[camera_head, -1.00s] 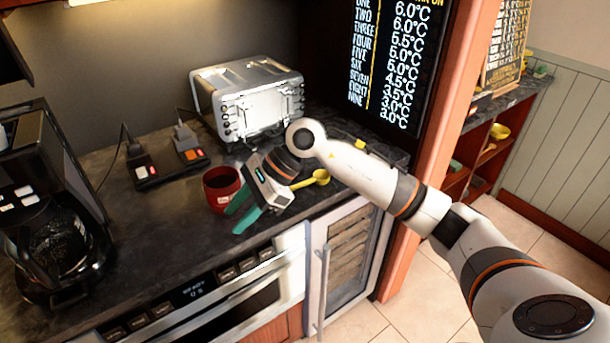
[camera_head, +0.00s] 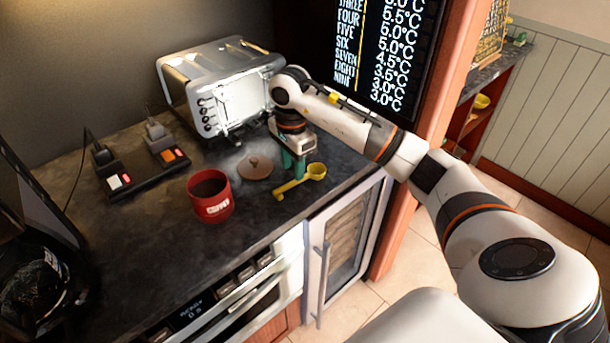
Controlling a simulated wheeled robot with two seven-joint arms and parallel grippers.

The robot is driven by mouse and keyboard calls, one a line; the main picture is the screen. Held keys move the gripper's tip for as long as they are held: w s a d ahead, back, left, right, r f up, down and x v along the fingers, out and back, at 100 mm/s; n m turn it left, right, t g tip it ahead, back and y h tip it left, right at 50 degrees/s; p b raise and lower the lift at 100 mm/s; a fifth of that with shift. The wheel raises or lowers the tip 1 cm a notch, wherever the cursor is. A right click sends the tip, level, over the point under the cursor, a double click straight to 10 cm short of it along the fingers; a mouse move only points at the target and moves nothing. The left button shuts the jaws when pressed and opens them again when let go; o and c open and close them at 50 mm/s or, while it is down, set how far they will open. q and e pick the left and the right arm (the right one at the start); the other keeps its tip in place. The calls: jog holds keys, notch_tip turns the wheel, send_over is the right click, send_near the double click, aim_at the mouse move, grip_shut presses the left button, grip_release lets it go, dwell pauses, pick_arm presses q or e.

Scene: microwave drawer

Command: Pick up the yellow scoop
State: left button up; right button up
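The yellow scoop (camera_head: 291,185) lies on the dark countertop, its bowl to the right and its handle end toward the front left. My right gripper (camera_head: 294,168) points down right behind the scoop's handle in this view. Its two green fingers look apart, with nothing seen between them. I cannot tell whether the fingertips touch the scoop. My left gripper is not in view.
A red mug (camera_head: 211,196) stands left of the scoop, and a round brown lid (camera_head: 255,168) lies between them. A silver toaster (camera_head: 205,80) stands behind. A coffee maker (camera_head: 35,270) is at the left. The counter's front edge is close to the scoop.

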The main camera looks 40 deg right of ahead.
aim_at(294, 181)
notch_tip(294, 181, down, 2)
jog(key=shift+s+p, duration=0.1)
jog(key=shift+p, duration=0.55)
notch_tip(294, 181, down, 2)
jog(key=shift+f, duration=0.45)
jog(key=shift+c, duration=0.4)
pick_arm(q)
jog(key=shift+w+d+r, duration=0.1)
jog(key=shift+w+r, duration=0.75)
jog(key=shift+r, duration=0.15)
pick_arm(e)
grip_shut()
